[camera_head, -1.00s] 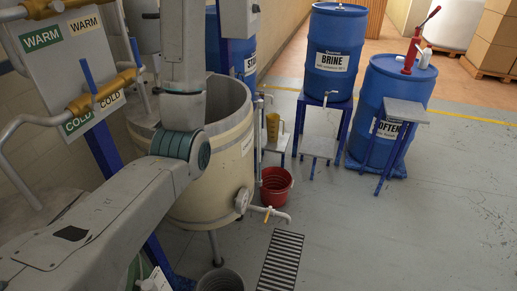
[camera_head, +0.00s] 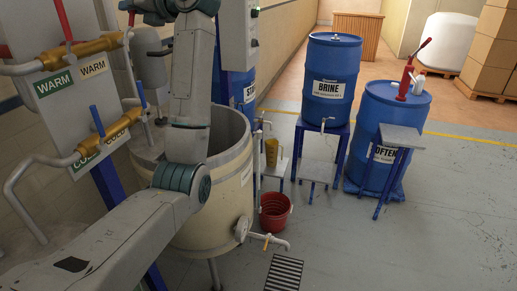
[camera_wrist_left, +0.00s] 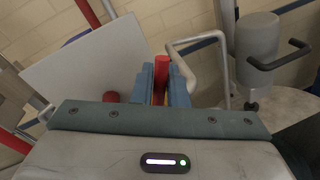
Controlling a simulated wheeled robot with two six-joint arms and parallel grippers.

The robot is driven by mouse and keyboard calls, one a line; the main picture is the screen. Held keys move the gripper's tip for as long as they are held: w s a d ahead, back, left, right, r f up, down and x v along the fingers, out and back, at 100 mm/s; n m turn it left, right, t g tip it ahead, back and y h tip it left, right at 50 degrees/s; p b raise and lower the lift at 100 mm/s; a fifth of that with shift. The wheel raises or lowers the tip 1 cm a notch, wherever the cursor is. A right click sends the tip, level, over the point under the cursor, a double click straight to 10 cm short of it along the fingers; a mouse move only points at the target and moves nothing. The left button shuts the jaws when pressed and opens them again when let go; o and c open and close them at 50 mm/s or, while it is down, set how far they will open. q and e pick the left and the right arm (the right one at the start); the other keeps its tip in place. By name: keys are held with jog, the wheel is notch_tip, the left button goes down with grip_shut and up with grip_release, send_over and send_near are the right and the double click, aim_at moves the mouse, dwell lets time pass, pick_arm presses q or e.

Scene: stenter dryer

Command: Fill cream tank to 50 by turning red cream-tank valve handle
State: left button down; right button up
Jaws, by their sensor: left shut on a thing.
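In the left wrist view, my left gripper (camera_wrist_left: 163,84) is shut on a red valve handle (camera_wrist_left: 161,68), with a blue finger on each side. In the head view, a red handle (camera_head: 130,19) shows at the top, beside my left wrist; the fingertips are hard to make out there. Another red handle (camera_head: 63,20) stands on the upper brass valve by the WARM signs. The cream tank (camera_head: 228,195) stands below and behind my left arm. My arm covers part of its opening, and I cannot tell its fill level. My right gripper is out of view.
A panel (camera_head: 62,100) carries WARM and COLD pipes and blue handles (camera_head: 97,120). A red bucket (camera_head: 275,212) stands beside the tank. The blue BRINE drum (camera_head: 333,65) and SOFTENER drum (camera_head: 385,125) stand further right. The grey floor (camera_head: 440,220) at right is clear.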

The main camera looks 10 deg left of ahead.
pick_arm(q)
jog(key=w+m+p, duration=0.1)
jog(key=f+m+p, duration=0.1)
jog(key=shift+w+f+m+g, duration=0.1)
jog(key=shift+w+m+g, duration=0.2)
jog(key=shift+w, duration=0.05)
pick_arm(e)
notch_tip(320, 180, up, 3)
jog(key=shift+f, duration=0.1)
pick_arm(q)
jog(key=w+f+m+p, duration=0.1)
jog(key=p, duration=0.1)
jog(key=f+m+g+p, duration=0.1)
jog(key=m, duration=0.1)
jog(key=shift+w+d+f+h+p, duration=0.15)
jog(key=shift+w+h+p, duration=0.15)
jog(key=shift+w+p, duration=0.1)
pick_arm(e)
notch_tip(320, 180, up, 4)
